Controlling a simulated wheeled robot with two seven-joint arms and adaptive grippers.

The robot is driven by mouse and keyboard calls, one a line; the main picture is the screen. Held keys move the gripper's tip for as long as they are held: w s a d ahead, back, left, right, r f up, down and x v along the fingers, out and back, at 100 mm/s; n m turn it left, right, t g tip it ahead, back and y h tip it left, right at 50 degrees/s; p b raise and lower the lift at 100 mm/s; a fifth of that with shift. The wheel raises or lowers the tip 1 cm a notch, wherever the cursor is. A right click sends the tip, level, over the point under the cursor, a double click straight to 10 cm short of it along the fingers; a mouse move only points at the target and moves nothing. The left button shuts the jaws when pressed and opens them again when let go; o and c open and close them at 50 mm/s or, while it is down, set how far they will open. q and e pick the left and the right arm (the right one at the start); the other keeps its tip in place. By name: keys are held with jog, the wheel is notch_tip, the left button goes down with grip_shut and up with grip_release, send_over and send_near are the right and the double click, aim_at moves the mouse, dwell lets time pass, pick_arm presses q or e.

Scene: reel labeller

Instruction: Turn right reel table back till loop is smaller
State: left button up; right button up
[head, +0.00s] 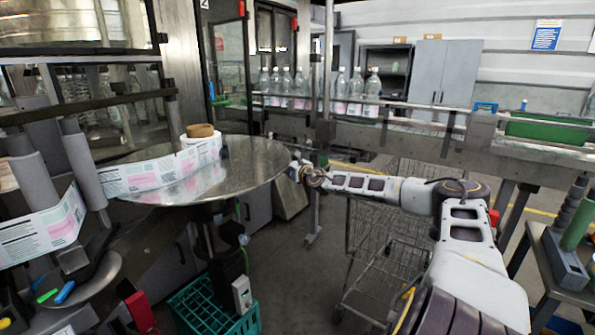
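The round metal reel table (250,165) stands left of centre. A label reel (206,150) with a brown core (200,130) sits on it toward the back. The printed label web (135,176) runs left from the reel to the grey upright rollers (84,165). More web (42,238) hangs in a curve at the far left, partly cut off by the picture edge. My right gripper (295,171) is at the table's right rim; it is small, and I cannot tell whether it touches or grips the rim. My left gripper is not in view.
A green crate (215,308) stands on the floor below the table. A wire cart (375,240) stands under my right arm. A conveyor (400,115) with several clear bottles (340,88) runs behind. A small disc (100,270) with coloured pens (65,292) is at lower left.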

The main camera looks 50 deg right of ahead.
jog(key=shift+s, duration=0.25)
jog(key=shift+s, duration=0.35)
jog(key=shift+s, duration=0.3)
jog(key=shift+s+a, duration=0.4)
jog(key=v, duration=0.9)
dwell(0.7)
dwell(0.7)
